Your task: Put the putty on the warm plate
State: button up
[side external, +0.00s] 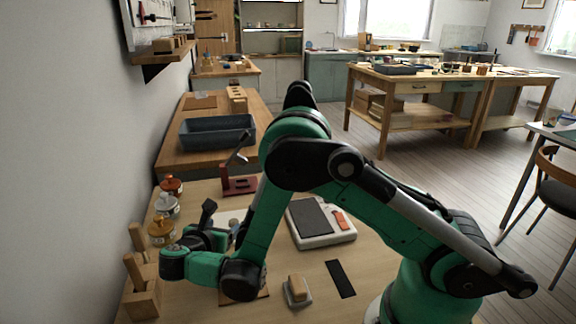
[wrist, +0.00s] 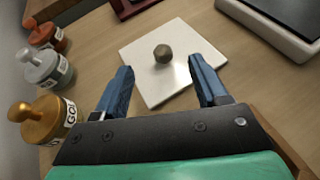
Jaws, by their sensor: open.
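The putty looks to be a small brown-grey ball (wrist: 163,53) on a white square tile (wrist: 145,75) in the wrist view. My gripper (wrist: 161,65) is open, with its two blue fingers apart on either side of the tile's near part. The ball is between and slightly beyond the fingertips, with no finger seen touching it. In the side view the tile (side external: 228,215) is partly hidden by my arm, and the ball cannot be made out. The warm plate looks to be the white device with a dark top and orange switch (side external: 318,234); its edge shows at upper right in the wrist view (wrist: 262,27).
Red (side external: 171,187), silver (side external: 166,206) and gold (side external: 161,232) lidded jars line the left. A dark red stand (side external: 239,186) is behind the tile. A wooden-handled block (side external: 298,291) and a black strip (side external: 340,279) lie in front of the device. A wooden holder (side external: 143,300) stands front left.

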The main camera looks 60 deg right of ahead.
jog(key=shift+f, duration=0.25)
jog(key=shift+d+f, duration=0.15)
jog(key=shift+d, duration=0.15)
jog(key=x, duration=0.5)
grip_shut()
